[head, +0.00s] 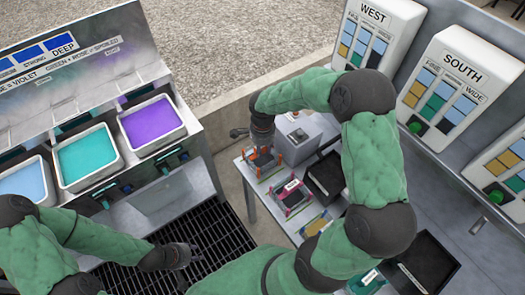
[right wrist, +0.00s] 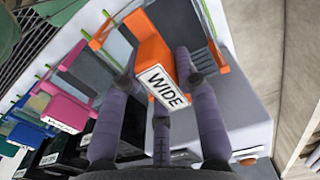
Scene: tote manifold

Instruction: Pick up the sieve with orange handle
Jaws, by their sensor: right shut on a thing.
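The sieve with the orange handle (head: 266,168) is at the far end of the side table. In the right wrist view its orange handle (right wrist: 154,56) carries a white label reading WIDE. My right gripper (head: 262,146) comes down over this handle and is shut on it; in the right wrist view its fingers (right wrist: 160,75) stand on either side of the handle. Part of the sieve's frame is hidden behind the fingers. My left gripper (head: 192,250) is low over the dark floor grating, away from the sieve, and its fingers are too small to judge.
A pink-handled sieve (right wrist: 70,108) and a blue-handled sieve (right wrist: 30,137) lie beside the orange one. A grey box (head: 300,137) and black trays (head: 326,174) stand close by. Basins with purple (head: 152,125) and teal liquid are at left. Panels labelled WEST and SOUTH (head: 455,85) line the right.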

